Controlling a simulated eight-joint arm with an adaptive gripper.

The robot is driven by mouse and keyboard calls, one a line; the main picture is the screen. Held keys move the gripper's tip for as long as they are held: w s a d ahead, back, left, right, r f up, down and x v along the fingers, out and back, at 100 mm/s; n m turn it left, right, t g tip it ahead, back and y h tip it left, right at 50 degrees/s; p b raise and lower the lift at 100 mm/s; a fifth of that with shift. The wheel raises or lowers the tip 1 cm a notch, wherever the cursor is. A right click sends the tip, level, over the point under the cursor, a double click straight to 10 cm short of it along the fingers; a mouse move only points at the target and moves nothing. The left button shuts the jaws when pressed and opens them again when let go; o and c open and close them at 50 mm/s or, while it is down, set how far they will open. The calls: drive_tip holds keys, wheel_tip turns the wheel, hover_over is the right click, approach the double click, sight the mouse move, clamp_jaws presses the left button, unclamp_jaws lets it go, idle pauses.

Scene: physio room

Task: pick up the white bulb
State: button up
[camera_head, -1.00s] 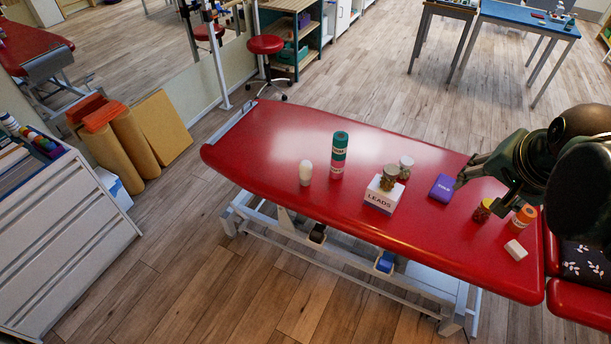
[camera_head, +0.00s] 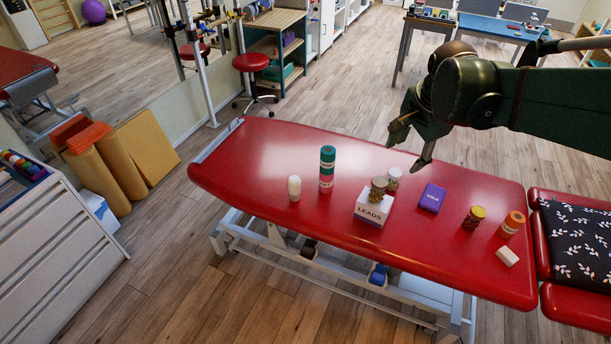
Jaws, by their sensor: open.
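The white bulb (camera_head: 294,188) is a small rounded white piece standing upright on the red treatment table (camera_head: 254,156), towards its left part. My gripper (camera_head: 408,152) is open and empty. It hangs in the air over the table's far edge, to the right of the bulb and well apart from it. Nothing hides the bulb.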

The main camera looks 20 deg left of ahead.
drive_tip(key=w+a+f+m+g, duration=0.1)
drive_tip(key=w+a+f, duration=0.2)
drive_tip(key=a, duration=0.2)
drive_tip(key=w+a+f+m, duration=0.1)
drive_tip(key=w+a+f, duration=0.1)
drive_tip(key=a, duration=0.4)
drive_tip(key=m+g+h, duration=0.1)
drive_tip(key=m+g, duration=0.1)
drive_tip(key=m, duration=0.4)
hover_over(294, 178)
drive_tip(key=f, duration=1.4)
drive_tip(key=f+b, duration=0.1)
drive_tip(key=f, duration=0.6)
drive_tip(key=shift+w+d+f, duration=0.1)
drive_tip(key=shift+d+f, duration=0.05)
drive_tip(key=shift+d, duration=0.15)
drive_tip(key=shift+a+f, duration=0.35)
drive_tip(key=shift+f, duration=0.05)
drive_tip(key=shift+f, duration=1.3)
drive_tip(key=shift+f+b, duration=0.6)
drive_tip(key=shift+f, duration=2)
